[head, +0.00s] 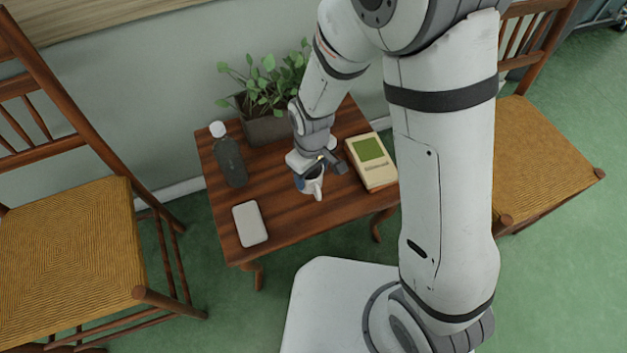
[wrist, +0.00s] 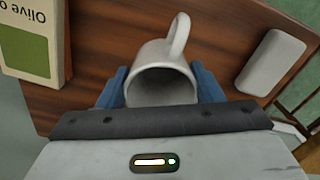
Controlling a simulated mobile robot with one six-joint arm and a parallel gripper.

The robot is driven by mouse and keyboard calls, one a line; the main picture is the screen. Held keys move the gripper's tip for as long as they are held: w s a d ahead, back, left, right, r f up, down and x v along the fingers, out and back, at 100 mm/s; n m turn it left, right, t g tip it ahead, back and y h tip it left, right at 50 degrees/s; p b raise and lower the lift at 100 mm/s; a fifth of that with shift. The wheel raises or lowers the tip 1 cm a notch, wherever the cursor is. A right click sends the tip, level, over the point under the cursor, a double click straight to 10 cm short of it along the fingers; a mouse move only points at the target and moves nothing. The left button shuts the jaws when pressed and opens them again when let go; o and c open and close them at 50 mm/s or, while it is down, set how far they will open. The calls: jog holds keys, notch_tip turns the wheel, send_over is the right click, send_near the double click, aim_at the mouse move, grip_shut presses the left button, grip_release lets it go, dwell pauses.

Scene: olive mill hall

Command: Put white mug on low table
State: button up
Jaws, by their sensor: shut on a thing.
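The white mug (head: 314,184) is at the low wooden table (head: 285,205), over its middle. In the wrist view the mug (wrist: 162,88) shows its open mouth toward the camera and its handle pointing up and slightly right. My gripper (head: 310,176) has its blue fingers on both sides of the mug and is shut on it. In the wrist view my gripper (wrist: 162,90) covers the mug's near side. Whether the mug's base touches the tabletop is hard to tell.
On the table stand a dark bottle with a white cap (head: 231,160), a white rounded slab (head: 250,223), a potted plant (head: 266,128) and a cream box with a green label (head: 372,162). Wooden chairs with woven seats stand left (head: 75,245) and right (head: 540,150).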

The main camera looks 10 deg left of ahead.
aim_at(312, 181)
jog(key=shift+f+b, duration=0.7)
jog(key=shift+f, duration=1.15)
jog(key=shift+f, duration=0.1)
jog(key=shift+f, duration=0.15)
jog(key=o, duration=1.1)
notch_tip(312, 181, up, 12)
jog(key=r+p, duration=0.1)
jog(key=p, duration=0.4)
jog(key=s+d+r+m, duration=0.3)
jog(key=d+r+m, duration=0.2)
jog(key=d, duration=0.6)
jog(key=s+d+r+m+t, duration=0.1)
jog(key=s+d+r+m, duration=0.2)
jog(key=d+r, duration=0.6)
jog(key=d+m, duration=0.2)
jog(key=d, duration=0.1)
jog(key=shift+r+m, duration=0.35)
jog(key=shift+m, duration=0.05)
